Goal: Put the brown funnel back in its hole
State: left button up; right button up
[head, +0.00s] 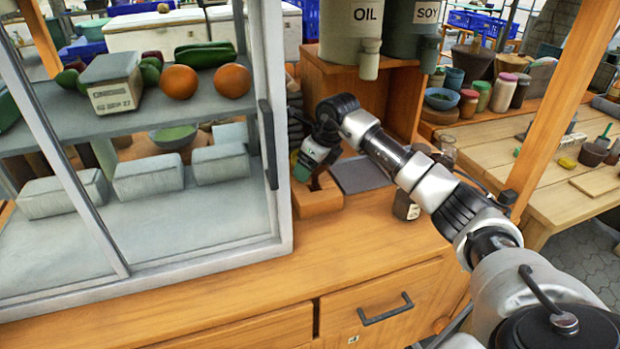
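My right arm reaches in from the right, and its gripper (303,170) is at the small wooden box (318,203) beside the glass cabinet. The gripper's fingers are small, dark and partly hidden by its own wrist, so I cannot tell whether they are open or shut. I cannot clearly make out the brown funnel; the area at the fingers and inside the box is mostly covered by the gripper. No hole for the funnel shows clearly. My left gripper is out of view.
The glass cabinet (275,215) with fruit and boxes stands close left of the gripper. A dark grey tray (360,174) and small dark jar (405,207) are right of the box. The OIL container (350,30) and SOY container (412,40) stand above. The front counter is clear.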

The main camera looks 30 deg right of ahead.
jog(key=shift+f, duration=0.5)
dwell(0.8)
